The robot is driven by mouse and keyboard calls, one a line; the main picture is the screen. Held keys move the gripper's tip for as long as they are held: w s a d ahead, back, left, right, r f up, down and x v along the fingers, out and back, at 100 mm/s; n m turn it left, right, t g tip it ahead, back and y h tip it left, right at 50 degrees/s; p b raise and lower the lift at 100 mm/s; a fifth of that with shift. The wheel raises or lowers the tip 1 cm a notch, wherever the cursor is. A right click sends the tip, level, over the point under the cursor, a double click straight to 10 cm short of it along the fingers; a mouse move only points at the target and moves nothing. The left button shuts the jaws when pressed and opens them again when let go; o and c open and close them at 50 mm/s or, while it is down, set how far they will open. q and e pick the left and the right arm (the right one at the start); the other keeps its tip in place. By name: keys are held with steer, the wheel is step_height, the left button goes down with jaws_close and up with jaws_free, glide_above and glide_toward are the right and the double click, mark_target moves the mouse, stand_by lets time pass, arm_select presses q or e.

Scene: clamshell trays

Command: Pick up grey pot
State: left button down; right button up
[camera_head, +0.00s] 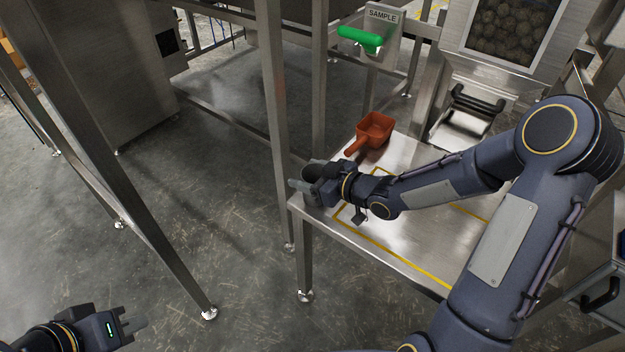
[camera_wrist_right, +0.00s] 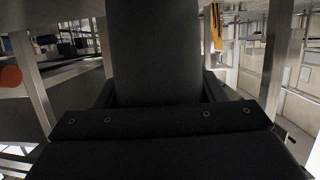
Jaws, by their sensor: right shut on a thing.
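My right gripper (camera_head: 303,187) is at the near left corner of the steel table, with its fingers pointing left past the edge. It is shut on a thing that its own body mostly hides. A dark rounded shape (camera_head: 316,170) shows beside the fingers. In the right wrist view a large dark grey shape (camera_wrist_right: 155,50) fills the middle; I cannot tell whether it is the grey pot. No grey pot stands clearly in view on the table. My left gripper (camera_head: 136,324) is at the lower left over the floor, away from the table; its finger gap is not clear.
An orange pot with a handle (camera_head: 374,131) stands on the steel table (camera_head: 450,238), just behind my right gripper. A green handle (camera_head: 361,39) sits under a SAMPLE sign. Steel legs (camera_head: 283,130) stand close left of the table. Yellow tape marks the tabletop.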

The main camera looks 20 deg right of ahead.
steer(key=shift+r, duration=0.65)
steer(key=s+r+p, duration=0.1)
steer(key=r, duration=0.2)
steer(key=s+d+r+p, duration=0.1)
steer(key=s+r+p, duration=0.1)
steer(key=s+d+r+p, duration=0.1)
steer(key=r+p, duration=0.1)
steer(key=r, duration=0.1)
steer(key=shift+s+d+r, duration=0.15)
steer(key=shift+s+r, duration=0.15)
steer(key=shift+r, duration=0.05)
steer(key=s+d+r+p, duration=0.3)
steer(key=s, duration=0.5)
steer(key=shift+d+p, duration=0.25)
steer(key=shift+p, duration=0.1)
